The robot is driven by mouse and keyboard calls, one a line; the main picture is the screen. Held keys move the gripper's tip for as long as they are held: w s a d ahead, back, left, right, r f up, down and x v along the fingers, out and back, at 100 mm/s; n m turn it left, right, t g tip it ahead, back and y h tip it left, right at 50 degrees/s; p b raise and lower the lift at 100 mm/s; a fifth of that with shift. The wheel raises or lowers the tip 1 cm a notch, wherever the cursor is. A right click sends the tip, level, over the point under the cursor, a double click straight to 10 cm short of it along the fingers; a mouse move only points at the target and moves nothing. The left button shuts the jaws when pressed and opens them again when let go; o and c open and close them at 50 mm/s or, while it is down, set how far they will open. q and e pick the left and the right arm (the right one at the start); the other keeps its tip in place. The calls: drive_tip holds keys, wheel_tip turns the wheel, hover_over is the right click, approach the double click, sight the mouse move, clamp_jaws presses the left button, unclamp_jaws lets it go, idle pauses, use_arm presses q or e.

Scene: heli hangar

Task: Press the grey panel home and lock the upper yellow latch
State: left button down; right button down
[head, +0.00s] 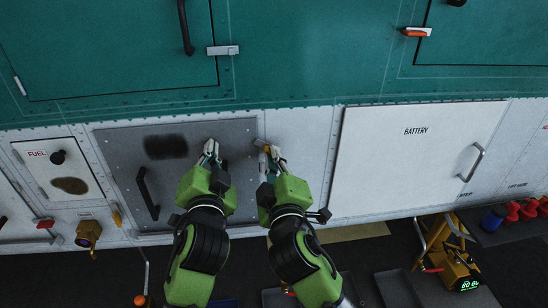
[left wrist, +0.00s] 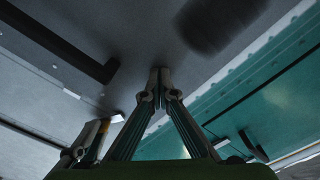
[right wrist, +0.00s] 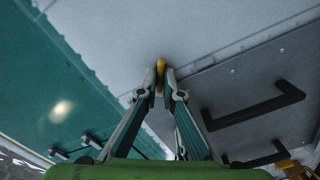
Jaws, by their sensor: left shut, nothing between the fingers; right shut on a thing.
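The grey panel (head: 190,200) sits in the white lower hull, with a black handle (head: 148,193) and a dark smudge. I cannot tell whether it is fully flush. My left gripper (head: 210,148) is shut and empty, its tips at the panel's upper right face; the left wrist view also shows the closed tips (left wrist: 160,72) at the grey surface. The upper yellow latch (right wrist: 160,66) is at the panel's upper right edge. My right gripper (head: 272,153) is shut on it, and its fingers hide part of it. I cannot tell whether the latch is locked.
A white BATTERY door (head: 400,165) lies to the right and a FUEL panel (head: 60,170) to the left. A small yellow piece (head: 117,218) is near the panel's lower left. A yellow device (head: 455,265) stands on the floor at right.

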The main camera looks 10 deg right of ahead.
drive_tip(key=n, duration=0.5)
drive_tip(key=shift+r+n, duration=0.1)
drive_tip(key=shift+n, duration=0.2)
drive_tip(key=c, duration=2.6)
unclamp_jaws()
drive_tip(key=shift+n, duration=0.3)
drive_tip(key=o, duration=0.3)
drive_tip(key=shift+s, duration=0.15)
drive_tip(key=shift+s, duration=3.35)
